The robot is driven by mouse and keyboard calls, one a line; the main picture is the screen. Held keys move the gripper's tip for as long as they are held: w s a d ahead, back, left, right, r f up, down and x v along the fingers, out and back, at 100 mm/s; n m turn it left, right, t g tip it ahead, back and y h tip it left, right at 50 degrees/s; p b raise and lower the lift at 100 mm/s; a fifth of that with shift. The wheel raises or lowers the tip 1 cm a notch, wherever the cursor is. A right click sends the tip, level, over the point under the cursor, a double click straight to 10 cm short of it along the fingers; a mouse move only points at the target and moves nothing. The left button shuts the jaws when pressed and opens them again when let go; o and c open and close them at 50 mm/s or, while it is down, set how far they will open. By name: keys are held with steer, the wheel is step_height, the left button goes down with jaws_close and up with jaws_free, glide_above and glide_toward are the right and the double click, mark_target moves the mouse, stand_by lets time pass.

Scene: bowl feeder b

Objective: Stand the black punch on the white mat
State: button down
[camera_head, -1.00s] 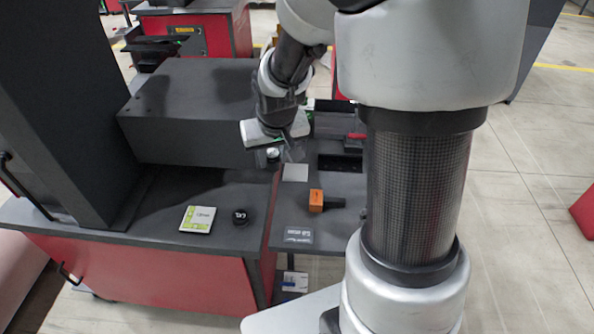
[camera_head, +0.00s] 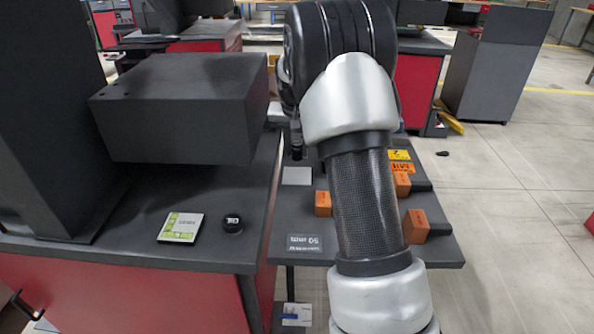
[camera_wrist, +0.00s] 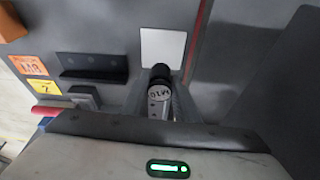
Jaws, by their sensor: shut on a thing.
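The black punch (camera_wrist: 160,75) is between the fingers of my gripper (camera_wrist: 159,105) in the wrist view, with a grey face marked M10 towards the camera. My gripper is shut on it. The white mat (camera_wrist: 163,48) lies just beyond the punch, whose dark end reaches the mat's near edge in that picture. I cannot tell how high the punch is above the surface. In the head view the mat (camera_head: 297,176) lies bare on the narrow dark table, left of my arm. My arm hides most of the gripper there.
Orange blocks with black parts (camera_head: 323,203) (camera_head: 416,226) stand on the narrow table. A dark bracket (camera_wrist: 92,67) and a red-handled thing (camera_wrist: 52,111) are left of the punch. A black round cap (camera_head: 232,224) and a card (camera_head: 181,227) lie on the left bench, before a dark box (camera_head: 180,110).

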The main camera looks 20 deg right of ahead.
mark_target(297, 160)
step_height(297, 160, down, 6)
steer(key=shift+r+b, duration=0.15)
steer(key=shift+b, duration=0.45)
steer(key=c, duration=1.4)
jaws_free()
steer(key=shift+f, duration=0.2)
